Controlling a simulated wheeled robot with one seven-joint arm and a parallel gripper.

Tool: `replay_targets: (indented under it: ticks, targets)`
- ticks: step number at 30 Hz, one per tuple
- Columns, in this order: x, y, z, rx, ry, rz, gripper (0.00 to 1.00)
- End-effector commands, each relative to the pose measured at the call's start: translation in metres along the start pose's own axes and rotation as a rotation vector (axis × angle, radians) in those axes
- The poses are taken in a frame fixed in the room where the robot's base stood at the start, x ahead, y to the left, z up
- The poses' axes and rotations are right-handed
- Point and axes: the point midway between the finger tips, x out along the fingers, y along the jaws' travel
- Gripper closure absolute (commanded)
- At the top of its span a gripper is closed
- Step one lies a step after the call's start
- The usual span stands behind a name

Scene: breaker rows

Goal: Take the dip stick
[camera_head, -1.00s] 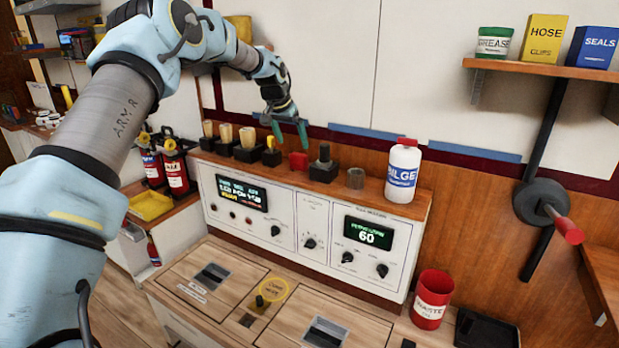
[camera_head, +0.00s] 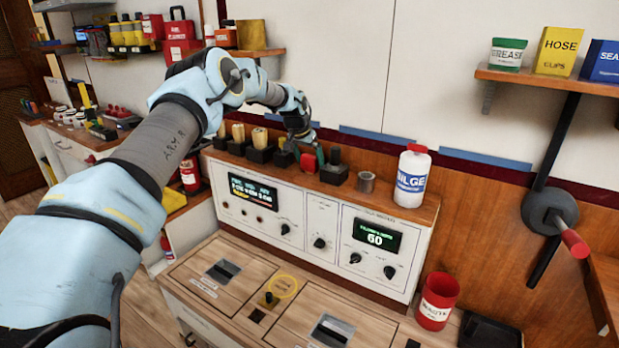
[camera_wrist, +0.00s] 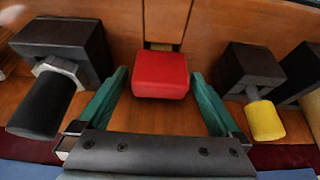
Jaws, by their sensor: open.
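No label shows which piece is the dip stick. A red block-shaped piece (camera_head: 308,162) is on the console's top ledge; it also shows in the wrist view (camera_wrist: 161,74), in front of a narrow slot. My gripper (camera_head: 305,148) is open above it. In the wrist view, the green fingers stand on either side of the red piece, with visible gaps. A black-handled piece in a dark block (camera_wrist: 62,75) is to its left there, and a yellow-handled one (camera_wrist: 265,120) to its right.
Pale-handled pieces (camera_head: 238,132) stand left of the gripper on the ledge. A metal cup (camera_head: 366,181) and white BILGE bottle (camera_head: 411,178) stand to the right. Below are the console face (camera_head: 320,240) and a wooden counter with a red bin (camera_head: 436,300).

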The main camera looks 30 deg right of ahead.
Motion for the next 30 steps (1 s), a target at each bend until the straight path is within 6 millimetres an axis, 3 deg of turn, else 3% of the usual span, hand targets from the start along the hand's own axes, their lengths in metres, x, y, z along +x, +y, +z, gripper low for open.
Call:
replay_targets:
  ticks: [2,27,30]
  targets:
    - [0.0001,0.0001,0.0001,0.000,0.000,0.000,0.00]
    - [-0.0002,0.0000,0.0001,0.000,0.000,0.000,0.93]
    - [-0.0003,-0.0001,0.0001,0.000,0.000,0.000,1.00]
